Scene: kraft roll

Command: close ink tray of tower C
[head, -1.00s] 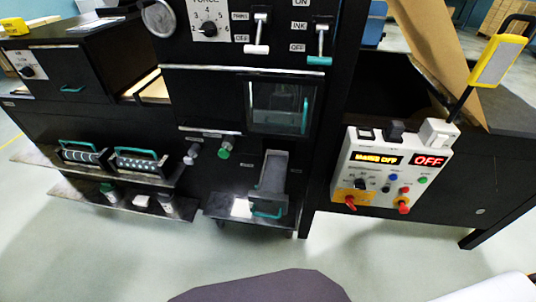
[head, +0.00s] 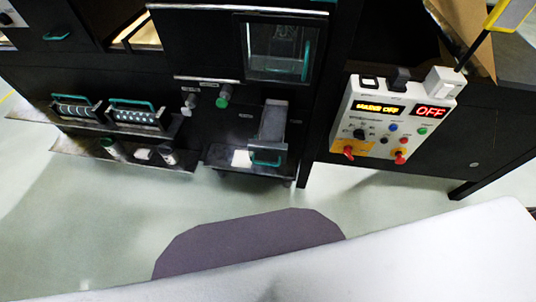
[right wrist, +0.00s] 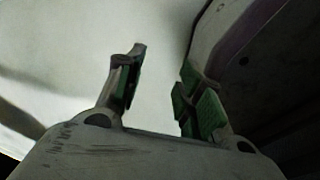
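My left gripper is not in view.
A white control box (head: 390,118) with an OFF display hangs right of the tray.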

